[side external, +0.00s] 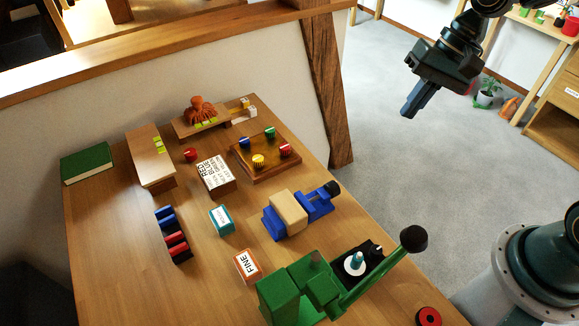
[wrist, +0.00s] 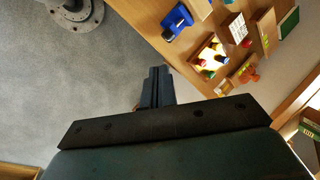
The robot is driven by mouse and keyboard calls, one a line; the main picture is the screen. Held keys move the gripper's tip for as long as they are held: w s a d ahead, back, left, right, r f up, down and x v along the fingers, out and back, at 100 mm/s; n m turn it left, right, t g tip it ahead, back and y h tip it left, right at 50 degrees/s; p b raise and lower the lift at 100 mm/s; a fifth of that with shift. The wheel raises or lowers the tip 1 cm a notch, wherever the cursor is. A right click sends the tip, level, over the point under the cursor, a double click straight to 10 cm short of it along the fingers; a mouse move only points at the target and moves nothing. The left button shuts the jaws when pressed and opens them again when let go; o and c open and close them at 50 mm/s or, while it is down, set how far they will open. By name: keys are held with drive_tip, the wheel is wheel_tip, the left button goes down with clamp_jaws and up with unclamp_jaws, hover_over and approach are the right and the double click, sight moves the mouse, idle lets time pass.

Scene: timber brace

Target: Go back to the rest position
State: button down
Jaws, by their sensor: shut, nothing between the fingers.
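My gripper (side external: 415,103) hangs at the upper right of the side external view, above the grey floor and well clear of the table. Its blue-grey fingers are together, with nothing between them. In the wrist view the closed fingers (wrist: 158,72) point toward the floor beside the table edge. The wooden table (side external: 110,225) lies to the left of and below my gripper in the side external view.
The table holds a green press (side external: 300,285), a blue vise (side external: 318,203) with a wooden block (side external: 288,211), a tray (side external: 262,172) with coloured pieces, and a green book (side external: 87,163). A timber brace (side external: 326,85) stands behind. Open floor surrounds my gripper.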

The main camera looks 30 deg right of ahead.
drive_tip(key=s+d+r+n+t+h, duration=0.2)
drive_tip(key=s+r+n, duration=0.1)
drive_tip(key=s, duration=0.4)
drive_tip(key=s+d+r+n+t+h, duration=0.1)
drive_tip(key=s+r+n+t+h, duration=0.1)
drive_tip(key=s+r, duration=0.4)
drive_tip(key=shift+s+d+n, duration=0.4)
drive_tip(key=shift+s+n, duration=0.2)
drive_tip(key=shift+s, duration=0.55)
drive_tip(key=shift+r, duration=0.1)
